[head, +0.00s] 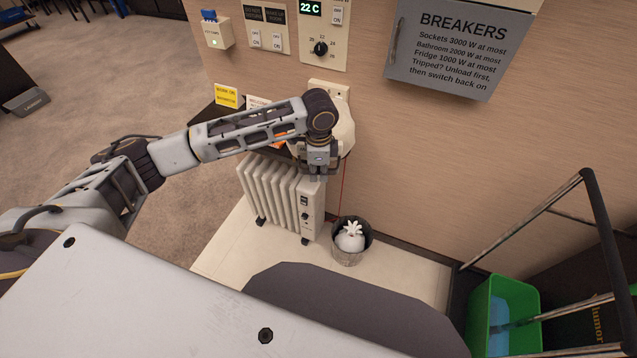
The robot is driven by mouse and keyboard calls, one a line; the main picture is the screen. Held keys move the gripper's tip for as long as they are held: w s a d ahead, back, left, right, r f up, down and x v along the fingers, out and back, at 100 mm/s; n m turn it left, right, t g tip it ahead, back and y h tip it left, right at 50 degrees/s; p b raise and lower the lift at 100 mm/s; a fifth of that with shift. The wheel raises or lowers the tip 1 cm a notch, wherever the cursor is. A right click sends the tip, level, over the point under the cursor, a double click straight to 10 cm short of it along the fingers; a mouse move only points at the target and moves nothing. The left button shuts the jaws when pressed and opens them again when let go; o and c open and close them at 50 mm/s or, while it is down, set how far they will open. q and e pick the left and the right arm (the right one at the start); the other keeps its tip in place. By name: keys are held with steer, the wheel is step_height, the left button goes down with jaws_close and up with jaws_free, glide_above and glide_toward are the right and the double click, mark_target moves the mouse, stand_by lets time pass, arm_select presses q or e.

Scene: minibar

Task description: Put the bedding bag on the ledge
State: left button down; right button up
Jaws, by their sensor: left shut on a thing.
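A pale cream, rounded thing that looks like the bedding bag (345,128) is against the wall, partly hidden behind my left wrist and gripper. My left gripper (320,172) points down, shut on what appears to be this bag; the fingertips and the hold are not clear. The dark ledge (206,113) runs along the wall behind my left forearm, which covers much of it. Whether the bag touches the ledge cannot be told. My right gripper is not in view.
A yellow sign (227,96) and a white card (258,103) stand on the ledge. Below are a white radiator (272,190) and a bin (348,256) holding a white bundle (350,238). A green crate (527,300) and dark-framed cart (590,178) stand at right.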

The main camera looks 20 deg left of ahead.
arm_select(q)
steer(key=shift+f, duration=2.4)
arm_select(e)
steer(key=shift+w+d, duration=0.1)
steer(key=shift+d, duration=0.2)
arm_select(q)
steer(key=c, duration=2)
jaws_free()
steer(key=shift+f, duration=0.15)
steer(key=shift+c, duration=0.2)
steer(key=o, duration=0.4)
steer(key=shift+o, duration=0.2)
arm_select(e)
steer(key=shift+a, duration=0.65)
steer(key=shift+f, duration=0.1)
